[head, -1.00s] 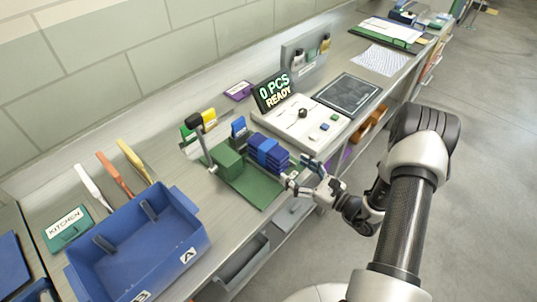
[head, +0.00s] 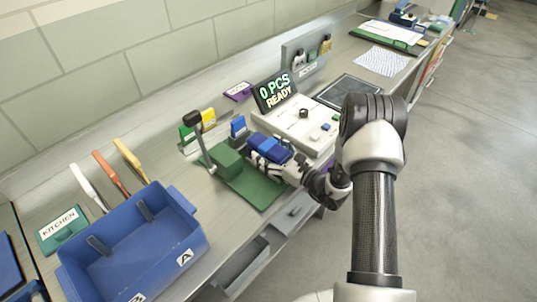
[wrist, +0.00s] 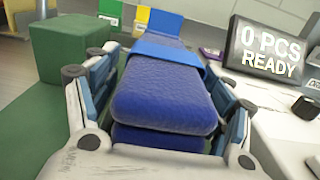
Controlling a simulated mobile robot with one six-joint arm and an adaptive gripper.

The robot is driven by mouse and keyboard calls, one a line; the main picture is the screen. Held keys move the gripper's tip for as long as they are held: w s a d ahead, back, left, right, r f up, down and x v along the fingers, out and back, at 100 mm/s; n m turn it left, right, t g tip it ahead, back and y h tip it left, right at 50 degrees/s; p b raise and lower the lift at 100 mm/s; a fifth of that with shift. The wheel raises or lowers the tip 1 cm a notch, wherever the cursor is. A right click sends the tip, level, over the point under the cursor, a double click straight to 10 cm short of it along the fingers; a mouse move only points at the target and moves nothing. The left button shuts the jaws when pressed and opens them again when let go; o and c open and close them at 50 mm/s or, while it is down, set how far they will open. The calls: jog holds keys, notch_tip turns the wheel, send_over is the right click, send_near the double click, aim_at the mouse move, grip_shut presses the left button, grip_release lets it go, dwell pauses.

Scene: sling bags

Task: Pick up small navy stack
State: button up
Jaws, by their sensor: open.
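The small navy stack (wrist: 165,95) is a pile of flat blue folded pieces with a lighter blue band around it. In the head view the stack (head: 270,147) sits at the back right of the green mat (head: 262,192), partly hidden by my gripper. My gripper (wrist: 165,85) is open, with one finger on each side of the stack. I cannot tell whether the fingers touch it. In the head view my gripper (head: 268,158) reaches in from the right, low over the mat.
A green block (head: 228,162) stands left of the stack, close to my left finger. A dark-headed post (head: 203,145) rises beside it. The white scale panel (head: 300,124) and its "0 PCS READY" display (head: 274,91) are to the right. A blue bin (head: 190,262) stands at front left.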

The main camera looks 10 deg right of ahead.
jog(key=shift+c, duration=0.2)
jog(key=c, duration=1.2)
